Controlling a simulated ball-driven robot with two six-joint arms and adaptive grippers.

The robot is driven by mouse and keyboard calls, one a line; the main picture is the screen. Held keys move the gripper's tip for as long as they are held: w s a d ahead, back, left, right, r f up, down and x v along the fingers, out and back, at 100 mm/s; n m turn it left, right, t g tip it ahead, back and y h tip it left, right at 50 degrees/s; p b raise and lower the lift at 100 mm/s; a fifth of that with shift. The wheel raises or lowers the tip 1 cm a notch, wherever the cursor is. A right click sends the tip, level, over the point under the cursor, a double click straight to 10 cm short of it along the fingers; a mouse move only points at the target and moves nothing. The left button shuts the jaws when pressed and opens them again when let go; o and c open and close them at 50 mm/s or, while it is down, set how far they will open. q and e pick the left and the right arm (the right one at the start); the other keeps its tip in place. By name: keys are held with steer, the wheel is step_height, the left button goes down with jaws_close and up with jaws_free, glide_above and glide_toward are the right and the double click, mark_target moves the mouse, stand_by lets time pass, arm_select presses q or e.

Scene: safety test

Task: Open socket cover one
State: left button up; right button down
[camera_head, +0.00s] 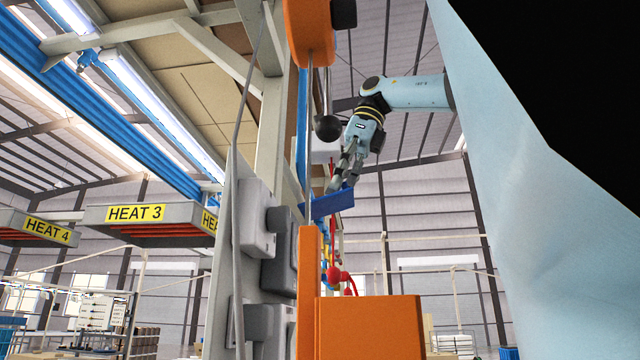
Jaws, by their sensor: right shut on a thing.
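My right gripper (338,187) reaches down from the upper right beside the post. Its fingers are shut on a blue flap (333,204), which appears to be a socket cover. The flap sticks out to the right from behind the post and is slightly tilted. The socket it belongs to is hidden, seen nearly edge-on. Below the flap are a red part (334,275) and small yellow and blue pieces, partly hidden. My left gripper is not in view.
An orange box (368,326) stands below the gripper, with an orange upright beside it. Grey boxes (256,218) are mounted on the post. A black ball knob (327,127) hangs close to the gripper's left. Signs reading HEAT 3 (136,213) and HEAT 4 hang at the left.

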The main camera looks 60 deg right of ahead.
steer(key=shift+w+a+r+g, duration=0.2)
steer(key=shift+w+g, duration=0.2)
steer(key=shift+g, duration=0.2)
stand_by(1.1)
stand_by(0.8)
steer(key=c, duration=1.3)
jaws_free()
steer(key=o, duration=0.3)
steer(key=shift+w, duration=0.15)
steer(key=shift+o, duration=0.2)
steer(key=shift+r, duration=0.45)
steer(key=s+d, duration=0.4)
steer(key=s, duration=0.7)
steer(key=shift+s+d+r, duration=0.2)
steer(key=shift+d, duration=0.15)
